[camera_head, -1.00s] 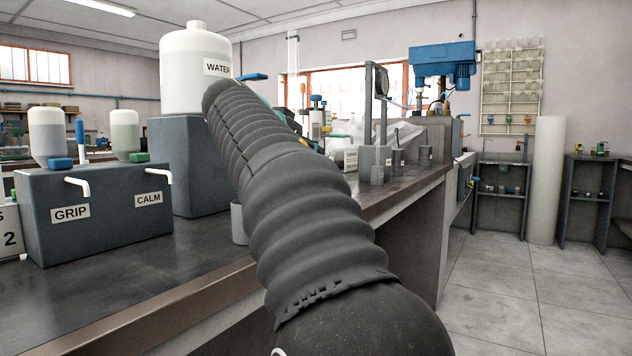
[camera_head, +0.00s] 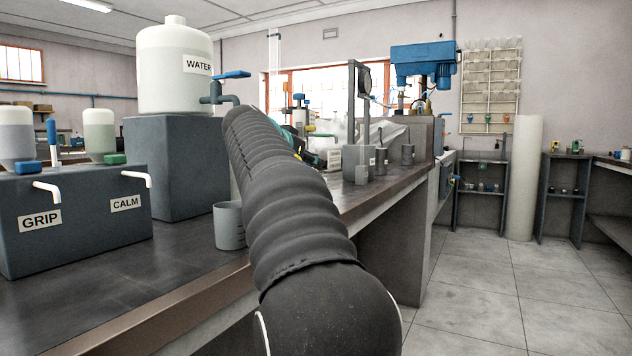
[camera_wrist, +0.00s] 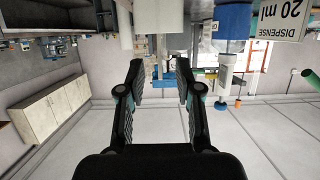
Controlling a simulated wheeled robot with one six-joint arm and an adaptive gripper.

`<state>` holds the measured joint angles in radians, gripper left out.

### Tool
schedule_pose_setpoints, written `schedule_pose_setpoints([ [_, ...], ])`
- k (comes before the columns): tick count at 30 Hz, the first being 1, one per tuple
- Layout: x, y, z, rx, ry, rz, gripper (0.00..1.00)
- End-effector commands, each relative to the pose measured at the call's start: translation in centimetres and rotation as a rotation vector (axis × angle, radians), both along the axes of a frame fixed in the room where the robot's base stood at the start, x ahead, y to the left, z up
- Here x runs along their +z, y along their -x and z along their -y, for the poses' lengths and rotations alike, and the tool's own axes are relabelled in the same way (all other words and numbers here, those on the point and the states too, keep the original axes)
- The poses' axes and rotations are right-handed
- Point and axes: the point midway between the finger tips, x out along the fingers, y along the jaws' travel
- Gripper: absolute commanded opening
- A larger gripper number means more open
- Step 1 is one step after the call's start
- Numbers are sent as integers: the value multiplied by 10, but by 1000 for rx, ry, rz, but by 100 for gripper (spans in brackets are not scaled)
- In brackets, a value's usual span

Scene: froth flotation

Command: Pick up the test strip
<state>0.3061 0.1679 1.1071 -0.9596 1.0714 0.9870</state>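My gripper (camera_wrist: 160,80) shows in the wrist view with its two fingers spread apart and nothing between them. The wrist view is upside down, with the floor and hanging-looking bench items beyond the fingers. In the head view my dark ribbed arm reaches forward over the bench edge and hides its own end. I cannot make out a test strip in either view.
A grey bench (camera_head: 110,262) runs along the left. On it stand a white WATER tank (camera_head: 177,75) on a dark block, a grey cup (camera_head: 229,228), and a GRIP and CALM dispenser box (camera_head: 85,200). Open tiled floor (camera_head: 480,290) lies to the right.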

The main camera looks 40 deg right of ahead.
Motion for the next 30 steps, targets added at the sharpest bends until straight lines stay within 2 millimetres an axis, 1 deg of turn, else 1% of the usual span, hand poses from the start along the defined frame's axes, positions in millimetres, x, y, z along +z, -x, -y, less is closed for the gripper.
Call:
schedule_pose_setpoints([
  [5,-13,-8,20,-2,-1,-3,34],
  [9,-18,-14,35,-2,0,-2,34],
  [12,-20,-16,39,-1,0,-2,34],
  [17,-20,-16,39,0,-1,-1,34],
  [18,-20,-16,39,0,-1,-1,27],
  [20,-20,-16,38,0,-1,-1,16],
  [21,-20,-16,38,0,-1,-1,9],
  [22,-20,-16,38,0,-1,-1,3],
  [23,-20,-16,38,0,-1,-1,0],
  [30,-20,-16,38,0,-1,-1,0],
])
